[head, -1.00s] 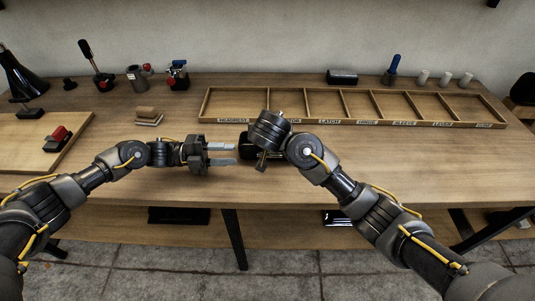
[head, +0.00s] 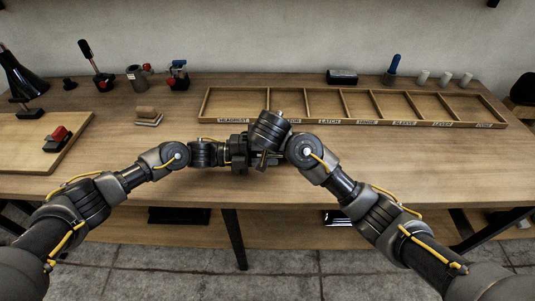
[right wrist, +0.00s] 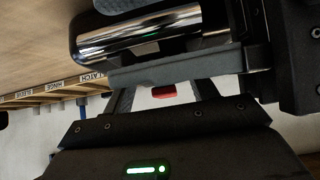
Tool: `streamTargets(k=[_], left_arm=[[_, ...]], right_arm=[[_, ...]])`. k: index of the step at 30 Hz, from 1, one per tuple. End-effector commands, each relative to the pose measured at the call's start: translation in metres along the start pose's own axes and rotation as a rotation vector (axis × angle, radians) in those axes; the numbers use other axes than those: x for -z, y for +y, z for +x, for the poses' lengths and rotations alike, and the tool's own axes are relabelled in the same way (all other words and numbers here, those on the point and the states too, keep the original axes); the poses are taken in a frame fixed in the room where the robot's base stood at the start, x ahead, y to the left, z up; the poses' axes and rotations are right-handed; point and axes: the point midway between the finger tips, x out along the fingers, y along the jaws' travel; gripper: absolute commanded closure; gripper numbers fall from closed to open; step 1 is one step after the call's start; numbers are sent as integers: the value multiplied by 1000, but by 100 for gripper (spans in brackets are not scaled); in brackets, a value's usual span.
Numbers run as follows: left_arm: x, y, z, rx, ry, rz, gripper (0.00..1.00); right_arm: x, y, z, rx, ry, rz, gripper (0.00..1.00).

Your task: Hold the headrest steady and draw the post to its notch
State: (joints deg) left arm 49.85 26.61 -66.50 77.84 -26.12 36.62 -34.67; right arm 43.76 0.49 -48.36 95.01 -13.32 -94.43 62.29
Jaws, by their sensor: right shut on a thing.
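The headrest is a dark block, almost hidden in the head view behind my wrists. My left gripper (head: 246,153) is at the headrest from the left.
A wooden compartment tray (head: 350,121) with labels lies behind the grippers. The bench front (head: 400,180) is clear at the right.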

Motion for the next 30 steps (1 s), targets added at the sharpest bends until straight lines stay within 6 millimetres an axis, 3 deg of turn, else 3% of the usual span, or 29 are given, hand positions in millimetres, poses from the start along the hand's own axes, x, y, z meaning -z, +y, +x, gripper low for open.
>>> streamTargets(k=[5,13,22,30], left_arm=[[0,0,0,0,0,0,65],[0,0,0,0,0,0,100],[3,1,-1,-1,0,-2,100],[49,12,-2,-1,3,-4,100]], right_arm=[[1,0,-1,1,2,1,100],[1,0,-1,2,2,1,100],[1,0,-1,2,2,1,100],[2,0,-1,1,2,2,100]])
